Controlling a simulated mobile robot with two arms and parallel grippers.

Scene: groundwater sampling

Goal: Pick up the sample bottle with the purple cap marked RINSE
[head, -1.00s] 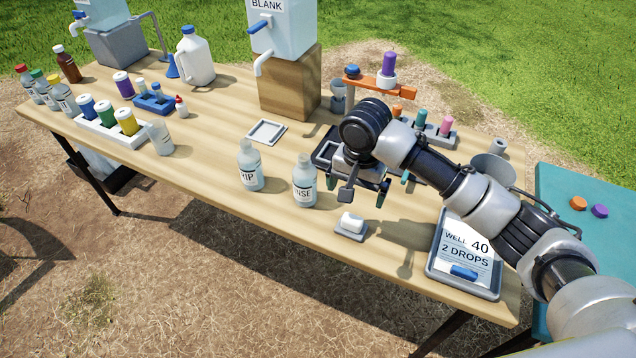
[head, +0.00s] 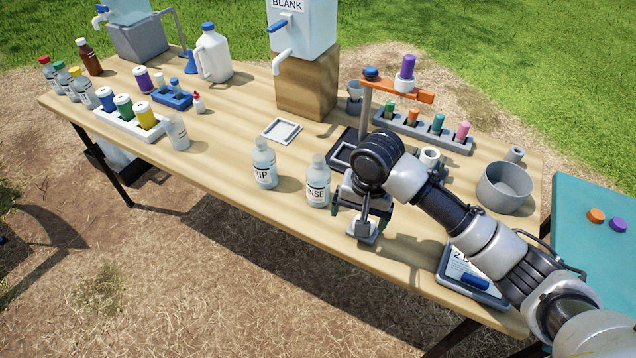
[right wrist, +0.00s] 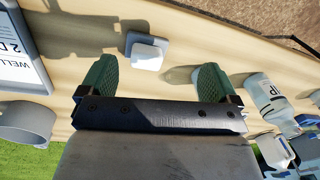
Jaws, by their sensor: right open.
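The bottle marked RINSE (head: 317,183) stands upright near the table's front edge in the head view. Its top looks pale, not purple. A similar bottle marked with letters ending in IP (head: 264,164) stands to its left; it also shows at the right of the right wrist view (right wrist: 268,95). My right gripper (head: 361,214) is open and empty, just right of the RINSE bottle and over a small tray with a white block. Its green fingers (right wrist: 155,78) are spread in the wrist view, where I cannot make out the RINSE bottle. My left gripper is not in view.
The white block on its small tray (right wrist: 148,50) lies near the front edge. Orange and purple caps (head: 618,225) lie on the teal surface at right. A purple-capped item (head: 407,68) stands on the orange arm.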

